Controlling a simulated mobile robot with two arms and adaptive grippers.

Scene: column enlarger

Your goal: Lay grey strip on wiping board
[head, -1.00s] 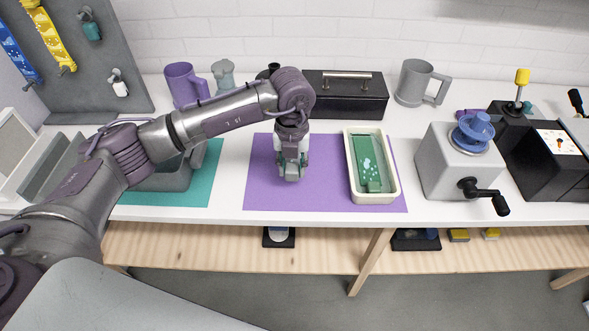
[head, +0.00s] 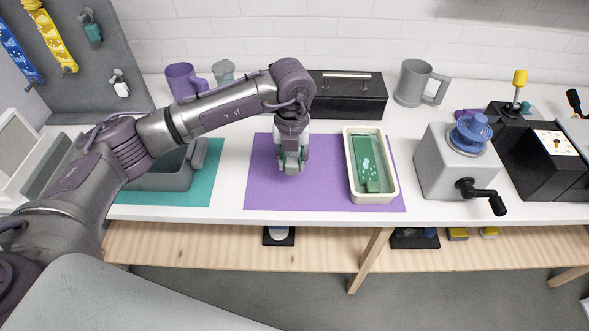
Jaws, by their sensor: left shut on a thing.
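My left gripper (head: 291,166) is above the purple mat, pointing down, to the left of the cream tray. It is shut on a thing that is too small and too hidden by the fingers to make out. A green board (head: 370,160) with pale wet-looking drops lies in the cream tray (head: 391,196) on the right part of the mat; it may be the wiping board. The gripper is apart from the tray. I cannot pick out the grey strip for certain. My right gripper is not in view.
The purple mat (head: 262,185) is bare around the gripper. A grey basin (head: 180,180) stands on a teal mat (head: 200,194) at left, partly behind my arm. A black box (head: 350,97) is behind; a grey crank box (head: 440,172) is right of the tray.

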